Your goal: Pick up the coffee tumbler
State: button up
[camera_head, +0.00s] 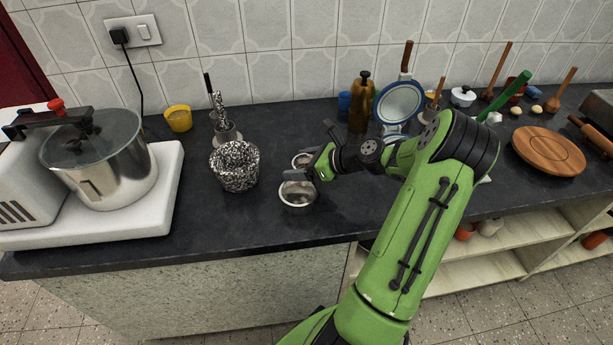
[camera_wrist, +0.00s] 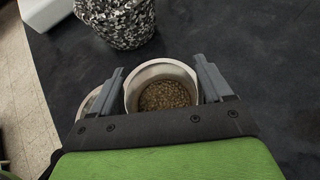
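A steel tumbler (camera_wrist: 165,70) with brown coffee-like granules (camera_wrist: 165,95) inside stands upright between my gripper's two fingers in the wrist view. In the head view it is the rear tumbler (camera_head: 302,160), partly hidden by my gripper (camera_head: 305,164). My gripper (camera_wrist: 162,82) is open around it, with one finger on each side and very narrow gaps; I cannot tell whether either finger touches. A second steel tumbler (camera_head: 298,194) stands just in front, by the near finger; its contents are unclear. In the wrist view only its rim (camera_wrist: 89,102) shows, at the left.
A speckled black-and-white pot (camera_head: 234,166) stands to the left of the tumblers. A large steel pot (camera_head: 98,170) sits on a white appliance farther left. Bottle (camera_head: 361,102), blue-rimmed pan (camera_head: 398,101) and a wooden board (camera_head: 548,150) stand behind and right. The counter's front edge is close.

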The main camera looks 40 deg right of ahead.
jog(key=c, duration=0.9)
jog(key=shift+o, duration=0.2)
jog(key=shift+r, duration=0.1)
